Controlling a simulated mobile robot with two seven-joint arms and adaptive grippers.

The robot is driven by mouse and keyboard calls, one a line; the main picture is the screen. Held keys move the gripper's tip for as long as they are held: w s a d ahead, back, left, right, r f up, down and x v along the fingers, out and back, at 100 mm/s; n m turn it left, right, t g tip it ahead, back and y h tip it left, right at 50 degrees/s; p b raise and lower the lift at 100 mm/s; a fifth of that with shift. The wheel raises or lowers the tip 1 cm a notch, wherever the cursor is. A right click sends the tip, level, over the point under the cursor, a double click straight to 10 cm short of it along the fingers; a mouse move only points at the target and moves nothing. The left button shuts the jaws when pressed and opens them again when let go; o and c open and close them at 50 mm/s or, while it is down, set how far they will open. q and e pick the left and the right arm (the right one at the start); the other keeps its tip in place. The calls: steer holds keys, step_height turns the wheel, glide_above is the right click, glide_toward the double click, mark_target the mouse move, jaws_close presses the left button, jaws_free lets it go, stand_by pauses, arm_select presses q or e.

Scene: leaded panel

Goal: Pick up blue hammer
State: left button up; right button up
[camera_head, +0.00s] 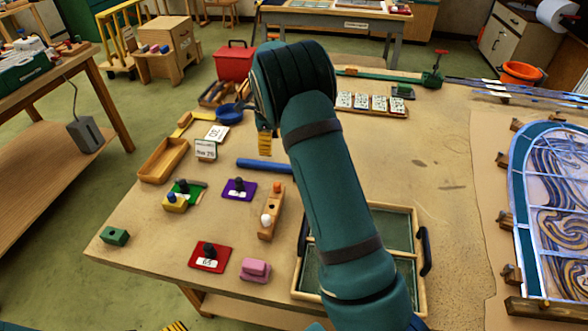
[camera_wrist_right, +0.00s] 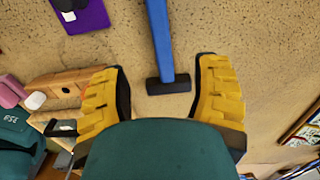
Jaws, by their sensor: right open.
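The blue hammer lies on the workbench; its blue handle (camera_head: 262,165) shows in the head view, its far end hidden behind my right arm. In the right wrist view the handle (camera_wrist_right: 160,38) runs down to a black head (camera_wrist_right: 168,85). My right gripper (camera_head: 265,143), with yellow ribbed fingers, is over the bench by the hammer. In the wrist view the open gripper (camera_wrist_right: 160,85) has the black head between its fingers, touching neither; the height gap is unclear. A yellow striped tip at the bottom edge of the head view may be my left gripper (camera_head: 175,326).
A purple pad (camera_head: 239,190), a wooden block with knobs (camera_head: 270,215) and a red pad (camera_head: 210,257) lie nearby. A green-lined tray (camera_head: 400,228) is partly behind my arm. A leaded panel (camera_head: 553,205) lies at right. Bare bench surrounds the hammer.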

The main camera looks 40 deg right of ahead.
mark_target(271, 164)
step_height(271, 164, down, 9)
steer(key=shift+w+f+b, duration=0.1)
steer(key=shift+f+b, duration=0.1)
steer(key=shift+b, duration=0.35)
jaws_close()
